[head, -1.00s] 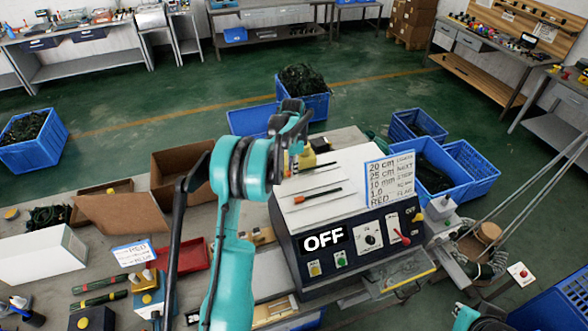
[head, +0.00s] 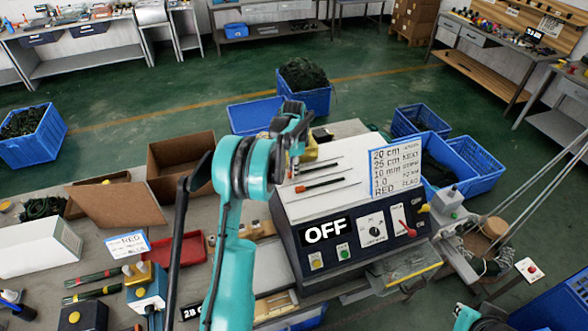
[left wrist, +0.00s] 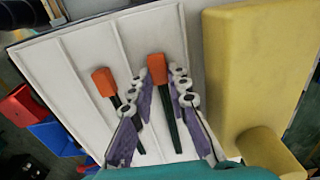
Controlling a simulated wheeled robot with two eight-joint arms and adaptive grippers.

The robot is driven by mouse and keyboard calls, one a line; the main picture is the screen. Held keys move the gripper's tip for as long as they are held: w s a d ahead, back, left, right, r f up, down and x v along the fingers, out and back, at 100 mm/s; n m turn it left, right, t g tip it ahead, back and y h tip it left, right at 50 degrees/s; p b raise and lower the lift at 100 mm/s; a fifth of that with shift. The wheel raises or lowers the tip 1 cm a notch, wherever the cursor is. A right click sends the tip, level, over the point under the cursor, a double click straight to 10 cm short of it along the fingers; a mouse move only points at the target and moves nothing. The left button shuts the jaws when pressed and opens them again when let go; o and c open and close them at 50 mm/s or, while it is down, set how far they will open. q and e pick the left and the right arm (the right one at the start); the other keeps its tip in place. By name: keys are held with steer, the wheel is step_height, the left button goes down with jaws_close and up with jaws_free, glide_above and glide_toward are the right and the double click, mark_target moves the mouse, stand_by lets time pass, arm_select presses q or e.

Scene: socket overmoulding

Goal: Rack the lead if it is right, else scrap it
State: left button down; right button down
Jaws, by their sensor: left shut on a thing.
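My left gripper (head: 296,160) is over the white sloped top (head: 345,172) of the machine, partly hidden behind its own wrist. In the left wrist view its two fingers (left wrist: 158,108) stand on either side of a dark lead (left wrist: 173,122) with an orange end, and it is shut on this lead. A second orange-ended lead (left wrist: 104,82) lies to its left, partly behind the left finger. Leads lie on the top in the head view (head: 322,184). A sign (head: 395,172) reads 20 cm, 25 cm, 10 mm, 1.0 and RED.
The machine's front panel (head: 360,240) reads OFF. A yellow block (left wrist: 255,70) stands close on the right in the left wrist view. A red tray (head: 187,250), an open cardboard box (head: 180,150) and a RED-labelled card (head: 127,243) are on the bench. Blue crates (head: 470,160) stand behind.

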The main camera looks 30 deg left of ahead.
arm_select(q)
steer(key=c, duration=1.4)
jaws_free()
step_height(320, 180, up, 12)
steer(key=s+d+n+t+b, duration=0.2)
steer(key=s+d+b, duration=0.5)
steer(key=d, duration=0.1)
steer(key=s+d+f+n+t+b, duration=0.2)
steer(key=s+d+f+b, duration=0.4)
steer(key=s+f, duration=0.4)
steer(key=s+d+f+n+t+b, duration=0.3)
steer(key=s+d+f+n+b, duration=0.1)
steer(key=s+d+f+b, duration=0.3)
steer(key=s+f+b, duration=0.2)
steer(key=s+f, duration=0.2)
steer(key=shift+s+d, duration=0.25)
steer(key=shift+s, duration=0.15)
